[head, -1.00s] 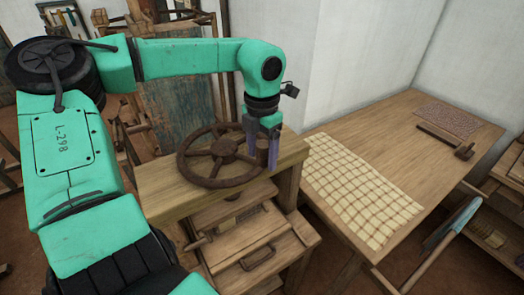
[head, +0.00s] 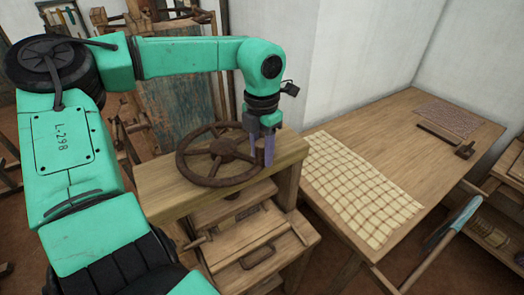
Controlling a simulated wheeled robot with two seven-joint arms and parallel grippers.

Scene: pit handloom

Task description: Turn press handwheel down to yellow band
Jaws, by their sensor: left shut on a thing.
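The brown press handwheel (head: 218,149) lies flat on top of the wooden press frame (head: 165,194), with spokes running to a central hub. My left gripper (head: 262,160) points down at the right side of the rim and is shut on the wheel's upright handle, which is mostly hidden between the fingers. A short piece of the screw shows under the top beam. I cannot make out a yellow band. My right gripper is not in view.
A wooden table (head: 420,128) to the right bears a checked cloth (head: 360,188) and a small patterned piece (head: 448,110). A white wall corner stands behind it. A blue-bladed tool (head: 462,215) is near the right edge. Below the beam are press boards (head: 240,218).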

